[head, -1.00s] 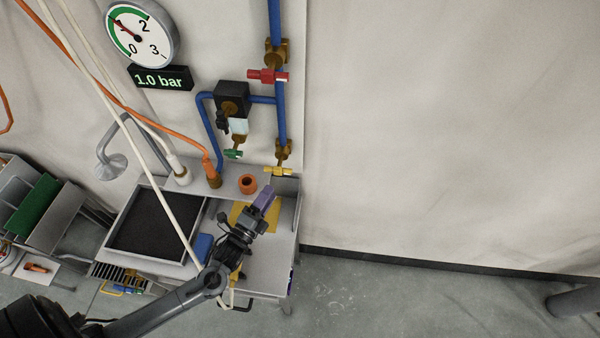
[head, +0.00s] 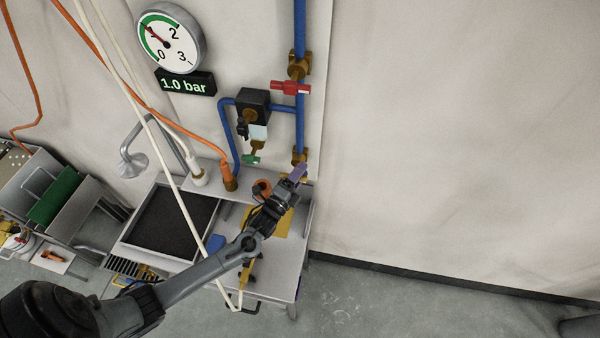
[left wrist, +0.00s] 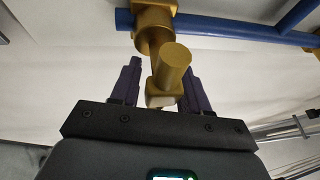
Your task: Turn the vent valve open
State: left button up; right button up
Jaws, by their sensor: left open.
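My left gripper (head: 299,173) is at the lowest brass valve (head: 300,155) on the blue pipe, and its purple fingers cover most of that valve's yellow handle in the head view. In the left wrist view, the open gripper (left wrist: 160,82) has its two fingers apart, with brass valve parts (left wrist: 174,66) showing between them. I cannot tell whether either finger touches them. Higher on the pipe is a valve with a red handle (head: 290,88). A green handle (head: 251,159) sits under the black regulator (head: 253,101). No label shows which one is the vent valve.
A round gauge (head: 171,38) hangs above a display (head: 186,82) reading 1.0 bar. An orange ring-shaped part (head: 262,188) stands on the bench below the valve. A pale hose (head: 158,129) hangs across the bench and my arm. The wall at right is clear.

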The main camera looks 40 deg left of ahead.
pick_arm(q)
grip_shut()
dwell(0.3)
jog(key=shift+s+a+r+n+g+y+b, duration=0.1)
jog(key=shift+a+r+n+g+y+b, duration=0.15)
jog(key=shift+n+y+b, duration=2.6)
jog(key=shift+s+a+r+n+g+y+b, duration=0.2)
jog(key=shift+n+y, duration=0.8)
jog(key=shift+n, duration=4)
jog(key=shift+s+a+r+n+g+y+b, duration=0.25)
jog(key=shift+n+y+b, duration=1.5)
jog(key=shift+n, duration=2.2)
jog(key=shift+w+a, duration=0.1)
jog(key=shift+w, duration=0.1)
